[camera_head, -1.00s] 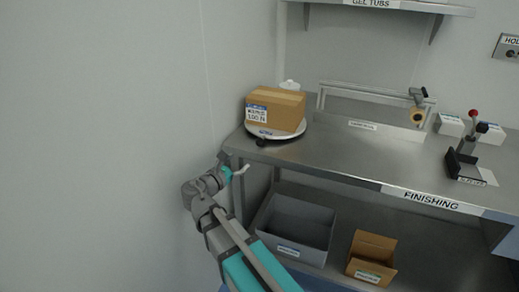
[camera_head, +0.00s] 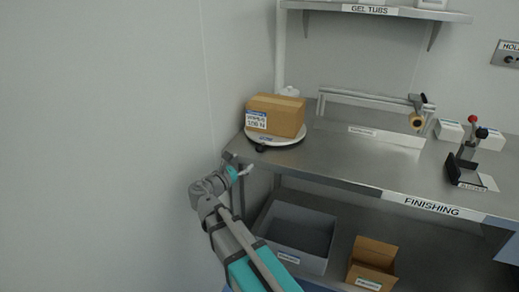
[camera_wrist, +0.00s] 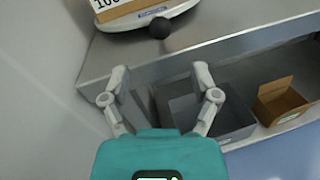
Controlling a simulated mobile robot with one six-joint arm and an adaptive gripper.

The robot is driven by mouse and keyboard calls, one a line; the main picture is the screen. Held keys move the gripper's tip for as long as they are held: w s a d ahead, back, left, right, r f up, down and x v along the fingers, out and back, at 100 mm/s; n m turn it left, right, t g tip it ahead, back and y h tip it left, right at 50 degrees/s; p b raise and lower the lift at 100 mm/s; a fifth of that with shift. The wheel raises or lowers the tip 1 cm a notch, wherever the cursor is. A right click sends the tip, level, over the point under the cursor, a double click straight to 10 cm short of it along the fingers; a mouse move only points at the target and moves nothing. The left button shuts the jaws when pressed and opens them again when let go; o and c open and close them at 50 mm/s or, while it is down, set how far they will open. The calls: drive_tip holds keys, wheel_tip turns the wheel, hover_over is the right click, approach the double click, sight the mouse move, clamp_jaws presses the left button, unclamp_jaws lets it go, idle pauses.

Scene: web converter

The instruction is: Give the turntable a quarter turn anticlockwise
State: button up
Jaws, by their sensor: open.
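The turntable (camera_head: 288,139) is a round white disc on the left end of the steel bench. It carries a closed brown carton (camera_head: 283,115) with a white label. A dark round knob at its front edge shows in the wrist view (camera_wrist: 159,28), with the turntable rim (camera_wrist: 120,24) and the carton's lower edge (camera_wrist: 118,8) behind it. My gripper (camera_head: 246,170) is in front of the bench's left corner, apart from the turntable. In the wrist view my gripper (camera_wrist: 160,76) has its two fingers spread and nothing between them. The knob lies beyond the fingertips.
The steel bench (camera_head: 345,165) has free room in its middle. A low rail frame (camera_head: 370,135) stands at its back, and a lever device (camera_head: 466,165) at right. A grey bin (camera_head: 300,236) and an open carton (camera_head: 373,262) sit on the lower shelf. A wall rises on the left.

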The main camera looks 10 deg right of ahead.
sight(257, 150)
drive_tip(key=x, duration=1)
drive_tip(key=shift+w+d, duration=0.2)
drive_tip(key=shift+c, duration=0.2)
clamp_jaws()
